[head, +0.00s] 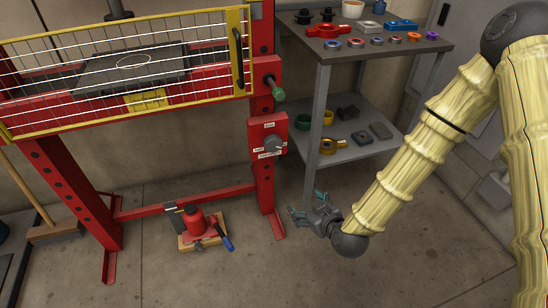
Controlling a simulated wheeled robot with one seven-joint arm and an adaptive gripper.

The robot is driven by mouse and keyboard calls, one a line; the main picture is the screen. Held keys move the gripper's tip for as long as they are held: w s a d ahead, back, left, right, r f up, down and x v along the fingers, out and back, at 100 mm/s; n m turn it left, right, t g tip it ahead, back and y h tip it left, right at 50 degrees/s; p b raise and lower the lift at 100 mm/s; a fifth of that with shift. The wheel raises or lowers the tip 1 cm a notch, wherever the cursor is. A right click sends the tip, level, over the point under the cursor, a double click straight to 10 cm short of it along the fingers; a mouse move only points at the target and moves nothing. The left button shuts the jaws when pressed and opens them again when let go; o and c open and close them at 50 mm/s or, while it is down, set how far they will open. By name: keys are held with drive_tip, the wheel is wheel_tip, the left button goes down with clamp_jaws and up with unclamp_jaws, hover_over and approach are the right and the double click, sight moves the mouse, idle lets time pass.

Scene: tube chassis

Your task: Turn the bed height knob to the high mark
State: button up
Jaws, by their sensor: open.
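The bed height knob (272,143) is a dark grey round knob on a red control box (258,130) on the right upright of the red press frame. Small white labels sit above, left of and below the knob; they are too small to read surely, and I cannot tell which mark the knob points to. My gripper (307,206) is open and empty, low at the picture's centre right. It is below and right of the knob, apart from it, in front of the grey shelf's legs.
A green-tipped handle (277,89) juts out above the control box. A yellow-framed mesh guard (130,65) covers the press. A grey shelf unit (370,48) with several small parts stands right of the box. A red jack (196,221) sits on the floor.

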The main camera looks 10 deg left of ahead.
drive_tip(key=w+a+r+n+t+y+b, duration=0.2)
drive_tip(key=w+a+t+b, duration=0.15)
drive_tip(key=w+b, duration=0.3)
drive_tip(key=n+t+y+b, duration=0.1)
drive_tip(key=n+t+b, duration=0.1)
drive_tip(key=b, duration=0.4)
approach(275, 147)
drive_tip(key=b+x, duration=0.4)
drive_tip(key=x, duration=0.5)
drive_tip(key=shift+w, duration=0.2)
drive_tip(key=shift+x, duration=0.85)
drive_tip(key=shift+r, duration=0.15)
drive_tip(key=c, duration=1)
